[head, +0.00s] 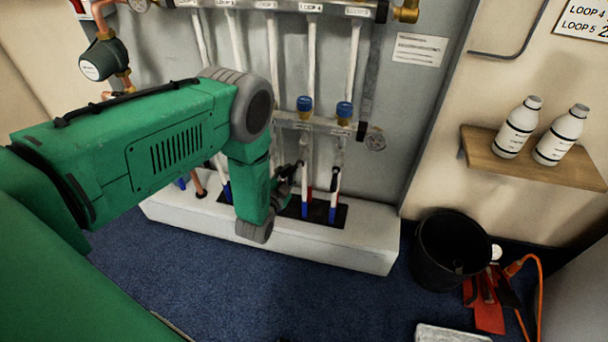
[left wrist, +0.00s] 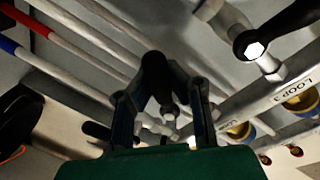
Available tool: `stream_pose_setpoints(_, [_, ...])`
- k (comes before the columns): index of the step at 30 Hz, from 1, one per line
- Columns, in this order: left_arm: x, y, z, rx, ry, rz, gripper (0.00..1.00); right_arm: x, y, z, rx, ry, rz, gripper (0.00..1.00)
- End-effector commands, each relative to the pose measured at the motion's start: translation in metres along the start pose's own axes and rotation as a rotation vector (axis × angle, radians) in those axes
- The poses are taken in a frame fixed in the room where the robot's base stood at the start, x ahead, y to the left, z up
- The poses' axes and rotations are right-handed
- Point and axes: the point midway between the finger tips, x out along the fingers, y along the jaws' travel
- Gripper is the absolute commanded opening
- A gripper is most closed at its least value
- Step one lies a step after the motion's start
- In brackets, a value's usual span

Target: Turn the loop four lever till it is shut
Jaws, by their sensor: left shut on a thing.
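My left arm comes in from the left in the head view and ends in my left gripper (head: 288,178) at the lower valves of the manifold. In the left wrist view the two fingers of this gripper (left wrist: 162,105) are closed around a black lever (left wrist: 155,72), which stands between them. In the head view this lever is at the loop four pipe, under the LOOP 4 label (head: 311,7), and is partly hidden by the gripper. Its exact angle to the pipe cannot be told. My right gripper is not in view.
The loop five lever (head: 335,178) is close to the right. Another black lever (left wrist: 285,28) shows near the LOOP 3 label (left wrist: 288,92). Blue caps (head: 305,103) top the lower bar. A black bucket (head: 450,255) stands right, below a shelf (head: 535,158) with two bottles.

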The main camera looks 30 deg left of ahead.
Motion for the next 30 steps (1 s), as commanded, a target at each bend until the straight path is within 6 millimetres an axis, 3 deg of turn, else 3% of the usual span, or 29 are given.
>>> stream_pose_setpoints(18, [-0.006, -0.024, -0.003, 0.566, -0.08, 0.014, 0.0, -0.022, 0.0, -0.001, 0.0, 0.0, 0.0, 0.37])
stream_pose_setpoints(30, [-0.008, -0.03, -0.007, 0.793, -0.116, 0.018, 0.0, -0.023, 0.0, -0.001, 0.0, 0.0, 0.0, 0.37])
